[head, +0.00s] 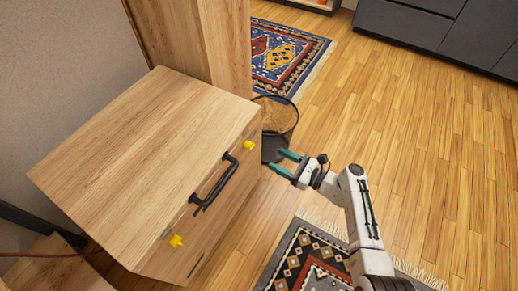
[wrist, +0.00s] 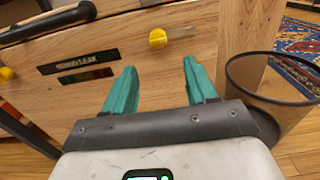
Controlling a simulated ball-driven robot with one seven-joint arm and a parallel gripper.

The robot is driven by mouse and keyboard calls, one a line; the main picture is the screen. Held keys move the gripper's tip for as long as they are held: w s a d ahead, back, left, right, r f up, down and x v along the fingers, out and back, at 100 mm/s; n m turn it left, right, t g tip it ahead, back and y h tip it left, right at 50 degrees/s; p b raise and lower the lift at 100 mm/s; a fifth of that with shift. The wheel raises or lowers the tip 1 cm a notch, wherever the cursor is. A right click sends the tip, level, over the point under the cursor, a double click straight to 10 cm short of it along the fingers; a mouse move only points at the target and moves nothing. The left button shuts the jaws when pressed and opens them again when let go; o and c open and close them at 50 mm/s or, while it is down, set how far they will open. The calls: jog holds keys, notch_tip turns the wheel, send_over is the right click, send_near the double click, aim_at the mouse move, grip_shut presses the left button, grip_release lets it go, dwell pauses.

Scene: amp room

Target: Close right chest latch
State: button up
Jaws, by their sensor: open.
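A wooden chest (head: 130,140) stands at the left in the head view, with a black handle (head: 216,184) on its front. Its right yellow latch (head: 249,145) is at the far end of the front and also shows in the wrist view (wrist: 158,38), at the top centre. The left yellow latch (head: 176,241) is at the near end and shows at the wrist view's left edge (wrist: 6,74). My gripper (head: 284,163) is open and empty, its green fingers (wrist: 161,85) pointing at the chest front below the right latch, apart from it.
A dark round bin (head: 278,118) stands just past the chest's far corner and close to my gripper's right in the wrist view (wrist: 270,85). A patterned rug (head: 310,262) lies below my arm. Open wooden floor (head: 420,130) lies to the right.

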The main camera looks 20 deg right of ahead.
aim_at(251, 147)
jog(key=b+x, duration=0.2)
jog(key=x, duration=0.7)
jog(key=shift+s, duration=0.1)
jog(key=c, duration=1.1)
